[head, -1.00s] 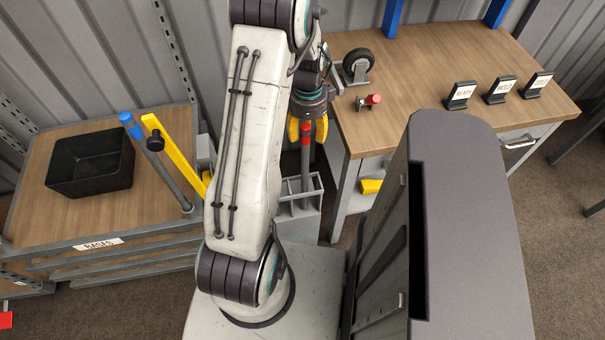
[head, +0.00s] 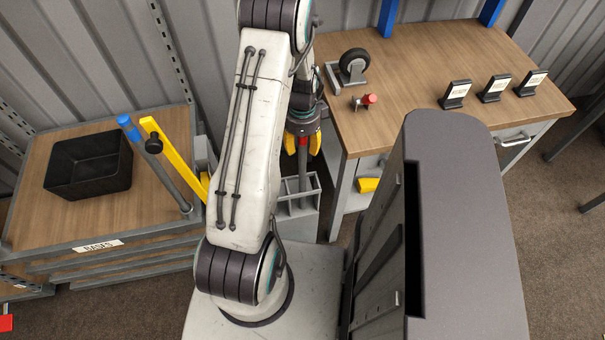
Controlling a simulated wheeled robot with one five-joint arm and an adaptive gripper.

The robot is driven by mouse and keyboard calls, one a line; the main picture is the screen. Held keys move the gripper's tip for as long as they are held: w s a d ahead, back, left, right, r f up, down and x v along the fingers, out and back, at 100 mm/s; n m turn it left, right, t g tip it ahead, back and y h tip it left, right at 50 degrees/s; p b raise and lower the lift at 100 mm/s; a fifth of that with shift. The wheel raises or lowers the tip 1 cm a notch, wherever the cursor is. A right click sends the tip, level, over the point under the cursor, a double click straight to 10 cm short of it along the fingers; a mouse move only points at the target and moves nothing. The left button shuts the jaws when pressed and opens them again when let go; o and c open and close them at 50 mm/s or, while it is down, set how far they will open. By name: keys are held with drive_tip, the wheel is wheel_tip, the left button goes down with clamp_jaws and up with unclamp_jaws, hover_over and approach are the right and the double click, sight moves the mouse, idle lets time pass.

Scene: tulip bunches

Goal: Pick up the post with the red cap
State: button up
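The post with the red cap (head: 303,143) stands upright in a grey divided holder (head: 297,207), just behind my arm's base. Its grey shaft (head: 303,170) goes down into the holder. My gripper (head: 303,145) points down over the top of the post. Its yellow fingers are spread on either side of the red cap and look apart from it. The top of the cap is hidden by the gripper's body, and my arm covers part of the view to the left.
A blue-capped post (head: 150,148) and a yellow bar (head: 176,160) lean at the left bench beside a black bin (head: 88,180). The right workbench (head: 420,60) carries a caster (head: 354,66), a small red-knobbed part (head: 365,101) and label stands (head: 495,88).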

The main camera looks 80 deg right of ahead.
clamp_jaws()
drive_tip(key=shift+r, duration=0.1)
idle(0.4)
